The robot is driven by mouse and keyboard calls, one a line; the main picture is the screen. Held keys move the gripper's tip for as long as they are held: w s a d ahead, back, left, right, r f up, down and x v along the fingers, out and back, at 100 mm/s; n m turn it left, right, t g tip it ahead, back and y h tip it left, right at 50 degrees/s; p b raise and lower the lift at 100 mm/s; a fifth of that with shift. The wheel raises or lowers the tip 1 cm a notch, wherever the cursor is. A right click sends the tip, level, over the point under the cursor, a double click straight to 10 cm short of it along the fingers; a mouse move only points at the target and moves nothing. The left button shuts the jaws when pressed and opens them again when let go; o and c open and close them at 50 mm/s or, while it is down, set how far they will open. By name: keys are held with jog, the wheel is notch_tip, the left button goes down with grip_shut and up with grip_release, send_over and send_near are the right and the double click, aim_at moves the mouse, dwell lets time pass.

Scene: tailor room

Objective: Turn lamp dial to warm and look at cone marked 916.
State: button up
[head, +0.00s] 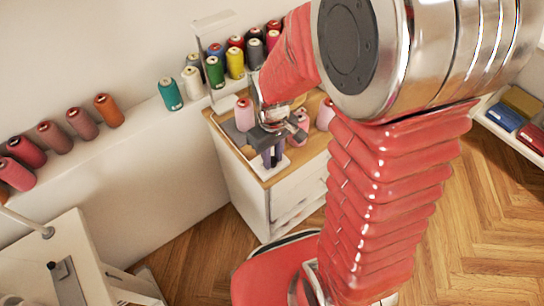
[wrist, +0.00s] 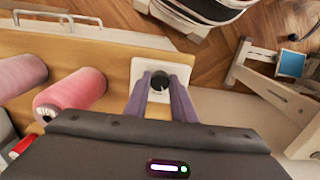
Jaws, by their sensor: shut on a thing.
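The dial (wrist: 160,79) is a small black knob on a white plate (wrist: 141,72) at the front edge of a wooden cabinet top. My gripper (wrist: 161,88) is shut on the knob, one purple-grey finger on each side. In the head view my gripper (head: 272,158) reaches down to the cabinet top, and the knob is hidden there. A white lamp (head: 213,20) stands behind the cabinet. Pink cones (wrist: 78,90) stand on the cabinet left of my fingers in the wrist view; one also shows in the head view (head: 244,115). I can read no number on any cone.
A wall ledge (head: 140,118) holds several coloured cones at the back left. A white table (head: 70,245) stands at the lower left. Folded cloths (head: 505,117) lie on a shelf at the right. My arm covers much of the head view.

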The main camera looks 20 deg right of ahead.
jog(key=m, duration=0.6)
jog(key=shift+a+m, duration=0.1)
jog(key=shift+m, duration=0.3)
jog(key=o, duration=1.1)
jog(key=shift+c, duration=0.2)
jog(key=shift+r, duration=0.1)
notch_tip(320, 180, up, 14)
jog(key=shift+f, duration=0.25)
dwell(0.3)
